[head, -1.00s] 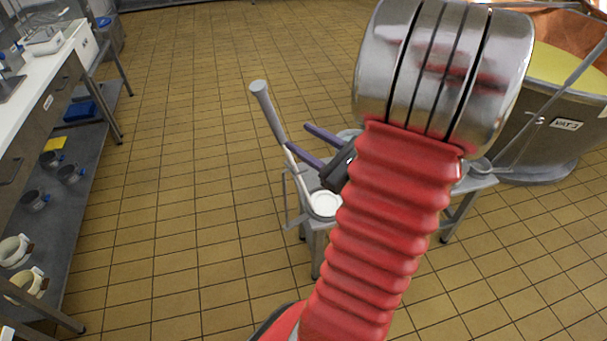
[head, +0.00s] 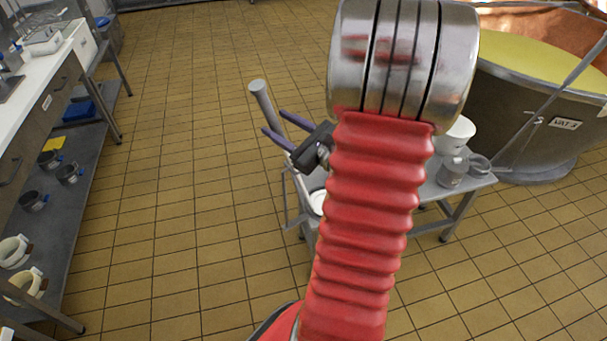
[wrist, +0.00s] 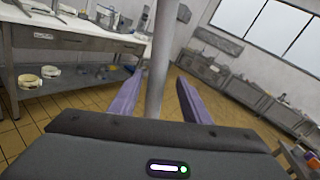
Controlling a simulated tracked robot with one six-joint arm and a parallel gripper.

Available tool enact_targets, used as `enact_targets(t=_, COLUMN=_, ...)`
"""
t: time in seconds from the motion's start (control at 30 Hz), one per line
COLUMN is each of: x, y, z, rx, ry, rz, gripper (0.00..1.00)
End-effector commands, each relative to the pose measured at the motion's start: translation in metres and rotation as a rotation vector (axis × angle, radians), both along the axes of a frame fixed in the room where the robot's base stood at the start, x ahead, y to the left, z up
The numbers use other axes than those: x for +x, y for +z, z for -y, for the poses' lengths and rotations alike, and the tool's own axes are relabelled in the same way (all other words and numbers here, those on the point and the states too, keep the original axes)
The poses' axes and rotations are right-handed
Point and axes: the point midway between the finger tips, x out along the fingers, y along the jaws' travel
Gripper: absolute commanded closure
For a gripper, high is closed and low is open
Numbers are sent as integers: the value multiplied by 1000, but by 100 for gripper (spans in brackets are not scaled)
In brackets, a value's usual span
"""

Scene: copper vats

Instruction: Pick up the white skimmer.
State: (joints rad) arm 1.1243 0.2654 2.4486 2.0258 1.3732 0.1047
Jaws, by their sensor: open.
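The white skimmer (head: 261,98) stands tilted at the left end of a grey table, its thick grey handle end up in the head view. Its white round head (head: 318,201) is low on the table, partly hidden behind my arm. My gripper (head: 274,122) is open at the handle, with its purple fingers pointing up and left. In the wrist view the grey handle (wrist: 163,60) rises between the two fingers (wrist: 157,97), with a gap on each side. The lower handle is hidden behind the gripper body there.
A white container (head: 455,136) and a grey jug (head: 452,173) stand on the table's right part. A copper vat (head: 530,95) is behind at right. A workbench (head: 45,105) with shelved pots lines the left. The tiled floor between is clear.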

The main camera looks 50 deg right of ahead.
Motion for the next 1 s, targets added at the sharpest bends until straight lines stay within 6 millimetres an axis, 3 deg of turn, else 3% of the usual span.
enact_targets(t=0.53, x=10, y=0, z=-1, rx=1, ry=2, rz=0, gripper=57)
enact_targets(t=1.0, x=56, y=0, z=-4, rx=1, ry=2, rz=0, gripper=57)
